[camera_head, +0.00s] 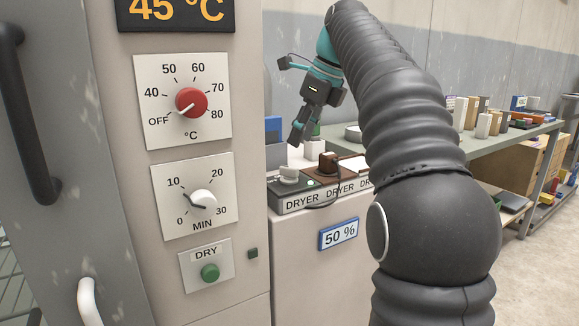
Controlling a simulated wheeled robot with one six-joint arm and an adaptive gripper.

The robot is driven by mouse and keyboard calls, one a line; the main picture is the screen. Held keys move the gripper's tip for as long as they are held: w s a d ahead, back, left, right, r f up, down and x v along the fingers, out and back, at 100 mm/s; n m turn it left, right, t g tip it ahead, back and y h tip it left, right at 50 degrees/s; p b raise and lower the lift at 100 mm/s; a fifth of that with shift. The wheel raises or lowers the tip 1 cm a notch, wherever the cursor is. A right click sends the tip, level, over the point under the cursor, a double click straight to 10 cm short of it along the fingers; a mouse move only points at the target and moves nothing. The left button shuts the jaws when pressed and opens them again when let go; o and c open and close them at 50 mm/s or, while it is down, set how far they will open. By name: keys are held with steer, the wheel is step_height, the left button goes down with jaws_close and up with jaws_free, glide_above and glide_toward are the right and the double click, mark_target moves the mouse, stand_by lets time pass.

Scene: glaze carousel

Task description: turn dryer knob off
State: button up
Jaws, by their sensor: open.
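A red temperature knob (191,102) sits on a white dial plate marked OFF to 80 °C; its pointer aims lower left, at or near OFF. A white timer knob (204,202) sits on the MIN dial below. Farther back, a low unit labelled DRYER (303,199) carries a pale round knob (289,175) and a dark brown knob-like part (327,162). Which way those two point is too small to tell. My gripper (298,138) is open and empty, pointing down above that unit, apart from both.
A display (176,10) reads 45 °C. A green DRY button (210,272) is below the dials. A blue-framed 50 % sign (338,234) is on the lower cabinet. A bench (492,148) with boxes stands at right. Cabinet handles (25,120) are at left.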

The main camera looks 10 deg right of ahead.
mark_target(288, 167)
steer(key=b+x, duration=0.2)
steer(key=x, duration=0.6)
jaws_close()
